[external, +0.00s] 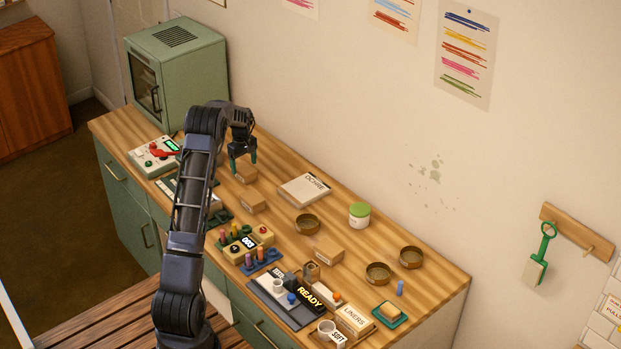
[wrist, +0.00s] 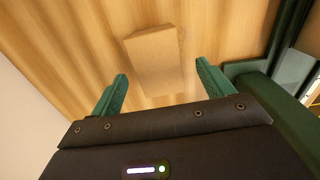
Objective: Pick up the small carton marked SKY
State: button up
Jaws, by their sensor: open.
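Several small brown cartons are on the wooden worktop, and I cannot read SKY on any of them. One carton (external: 246,174) is right below my gripper (external: 242,160) at the far part of the worktop. A second carton (external: 253,206) lies a little nearer, and a third carton (external: 328,254) lies further right. In the wrist view, a plain-faced carton (wrist: 154,55) lies ahead of my gripper (wrist: 162,68), roughly in line with the gap between the green fingers. The fingers are open and empty. No marking shows on that carton's visible faces.
A control box (external: 155,157) is left of the gripper. A book (external: 304,189), round tins (external: 307,224) and a green-lidded jar (external: 359,214) are to the right.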

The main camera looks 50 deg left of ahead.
aim_at(245, 168)
notch_tip(245, 168, down, 4)
jog(key=shift+w+d+r, duration=0.1)
jog(key=shift+r, duration=0.15)
jog(key=shift+c, duration=0.4)
jog(key=c, duration=1)
jog(key=shift+r, duration=0.1)
jog(key=shift+c, duration=0.2)
